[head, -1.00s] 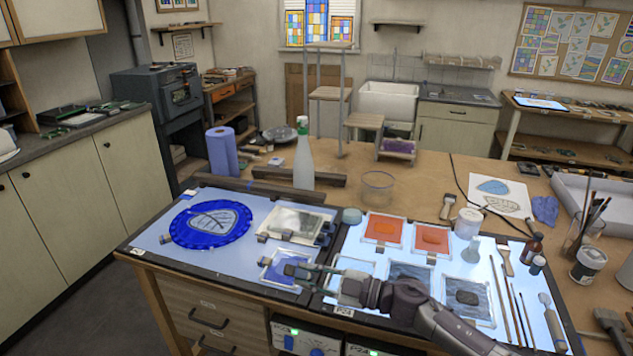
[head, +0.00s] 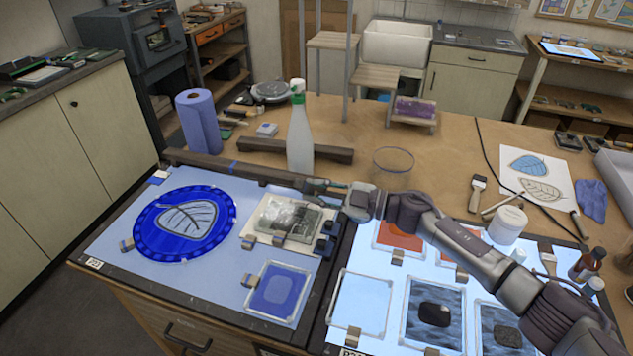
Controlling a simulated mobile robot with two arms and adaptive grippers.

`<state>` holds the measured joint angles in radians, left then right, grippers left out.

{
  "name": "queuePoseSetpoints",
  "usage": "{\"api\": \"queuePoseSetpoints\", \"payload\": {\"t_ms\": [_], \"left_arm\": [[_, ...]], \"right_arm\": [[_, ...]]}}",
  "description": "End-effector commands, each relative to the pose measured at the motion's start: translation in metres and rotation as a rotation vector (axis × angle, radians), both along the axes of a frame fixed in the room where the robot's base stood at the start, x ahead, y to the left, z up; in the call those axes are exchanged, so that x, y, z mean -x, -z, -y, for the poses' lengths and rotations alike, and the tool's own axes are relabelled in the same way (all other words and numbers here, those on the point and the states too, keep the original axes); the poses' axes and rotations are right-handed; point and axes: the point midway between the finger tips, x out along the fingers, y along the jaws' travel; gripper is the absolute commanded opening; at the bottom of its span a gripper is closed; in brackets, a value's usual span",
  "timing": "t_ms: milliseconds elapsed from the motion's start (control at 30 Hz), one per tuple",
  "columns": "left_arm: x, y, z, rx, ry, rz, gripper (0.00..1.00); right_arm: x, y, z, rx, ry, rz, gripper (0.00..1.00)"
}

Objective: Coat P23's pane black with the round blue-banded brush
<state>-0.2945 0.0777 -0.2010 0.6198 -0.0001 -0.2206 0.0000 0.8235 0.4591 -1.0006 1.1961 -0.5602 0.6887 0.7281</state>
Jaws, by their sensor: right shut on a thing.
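I cannot tell which of these is P23's pane. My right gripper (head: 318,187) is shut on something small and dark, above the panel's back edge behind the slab. What it holds is too small to name. I cannot make out a blue band on any brush. My left gripper is not in view.
A white spray bottle (head: 300,140) and a dark bar (head: 205,168) stand behind the panel, near my right gripper. A glass bowl (head: 393,160) is to its right. The right light panel (head: 397,272) holds several framed panes.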

Motion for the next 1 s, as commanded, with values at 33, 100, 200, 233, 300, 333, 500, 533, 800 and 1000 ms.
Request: {"api": "queuePoseSetpoints", "payload": {"t_ms": [33, 100, 200, 233, 300, 333, 500, 533, 800, 1000], "left_arm": [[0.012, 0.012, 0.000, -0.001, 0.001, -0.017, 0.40], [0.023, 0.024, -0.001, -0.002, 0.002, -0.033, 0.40], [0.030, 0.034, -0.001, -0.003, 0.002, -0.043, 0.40], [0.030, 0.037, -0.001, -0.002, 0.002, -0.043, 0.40], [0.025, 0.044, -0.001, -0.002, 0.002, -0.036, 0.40], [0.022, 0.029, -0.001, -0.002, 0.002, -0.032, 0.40], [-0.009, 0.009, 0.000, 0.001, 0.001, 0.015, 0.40], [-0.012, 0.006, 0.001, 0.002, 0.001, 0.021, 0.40], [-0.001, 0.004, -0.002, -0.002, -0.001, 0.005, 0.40], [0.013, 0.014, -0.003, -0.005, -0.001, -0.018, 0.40]], "right_arm": [[0.000, 0.013, 0.000, 0.000, 0.000, -0.001, 0.00], [0.000, 0.024, 0.000, 0.000, 0.000, -0.001, 0.00], [0.000, 0.035, 0.000, 0.000, 0.000, 0.000, 0.00], [0.000, 0.038, 0.000, 0.000, 0.000, 0.000, 0.00], [0.000, 0.046, 0.000, 0.000, 0.000, 0.000, 0.00], [0.006, 0.035, -0.002, -0.001, -0.001, -0.001, 0.00], [0.026, 0.033, -0.008, -0.001, 0.000, -0.003, 0.00], [0.031, 0.034, -0.009, -0.001, -0.001, -0.004, 0.00], [0.039, 0.038, -0.039, -0.002, -0.001, 0.002, 0.00], [0.027, 0.039, -0.075, -0.001, -0.001, 0.003, 0.00]]}}
